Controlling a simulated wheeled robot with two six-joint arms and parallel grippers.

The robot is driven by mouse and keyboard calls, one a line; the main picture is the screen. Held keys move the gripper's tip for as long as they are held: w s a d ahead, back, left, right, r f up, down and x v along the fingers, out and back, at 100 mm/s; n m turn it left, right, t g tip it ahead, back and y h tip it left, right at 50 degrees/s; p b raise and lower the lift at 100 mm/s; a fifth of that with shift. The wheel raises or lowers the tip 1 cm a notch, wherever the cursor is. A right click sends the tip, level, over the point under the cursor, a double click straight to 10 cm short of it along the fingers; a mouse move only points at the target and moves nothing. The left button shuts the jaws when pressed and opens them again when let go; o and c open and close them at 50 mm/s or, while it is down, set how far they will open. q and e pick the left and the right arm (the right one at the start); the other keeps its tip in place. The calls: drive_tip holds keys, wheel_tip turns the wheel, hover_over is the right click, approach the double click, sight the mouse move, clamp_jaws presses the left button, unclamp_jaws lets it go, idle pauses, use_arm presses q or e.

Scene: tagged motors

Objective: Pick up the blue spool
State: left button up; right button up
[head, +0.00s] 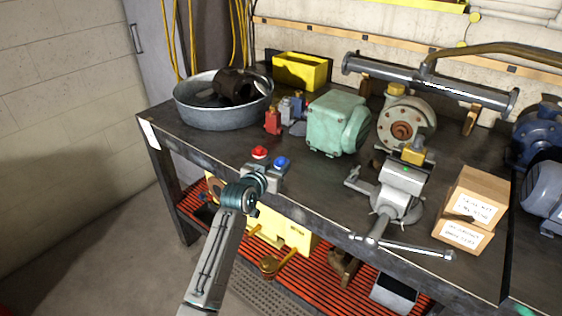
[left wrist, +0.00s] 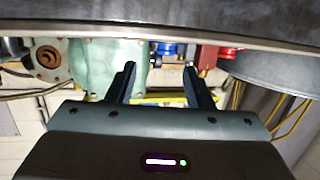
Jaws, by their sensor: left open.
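A small blue round piece (head: 281,162), which I take to be the blue spool, shows near the front edge of the workbench. A similar red piece (head: 260,152) is just to its left. My left gripper (head: 271,174) is right at these pieces in the head view and partly covers what is below them. In the left wrist view my left gripper (left wrist: 159,78) is open, with its two dark fingers apart. A blue piece (left wrist: 165,50) shows beyond and between the fingertips; I see no contact. The right gripper is not in view.
On the workbench (head: 322,185) are a metal basin (head: 220,115), a green motor (head: 337,125), a vise (head: 398,190) and cardboard boxes (head: 470,210). A small red block (head: 272,122) stands behind the left gripper. A red slatted shelf (head: 330,285) lies below.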

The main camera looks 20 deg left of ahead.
sight(280, 160)
use_arm(q)
drive_tip(key=shift+w+d+f, duration=0.1)
drive_tip(key=shift+w+f, duration=0.05)
drive_tip(key=shift+w, duration=0.25)
drive_tip(key=shift+w+f, duration=0.1)
drive_tip(key=shift+w, duration=0.25)
drive_tip(key=x, duration=0.1)
drive_tip(key=p+x, duration=0.1)
drive_tip(key=x, duration=0.2)
drive_tip(key=shift+a+f, duration=0.1)
drive_tip(key=shift+a, duration=0.25)
drive_tip(key=shift+w+d+f, duration=0.1)
drive_tip(key=shift+w+f, duration=0.1)
drive_tip(key=shift+w, duration=0.15)
drive_tip(key=c, duration=0.9)
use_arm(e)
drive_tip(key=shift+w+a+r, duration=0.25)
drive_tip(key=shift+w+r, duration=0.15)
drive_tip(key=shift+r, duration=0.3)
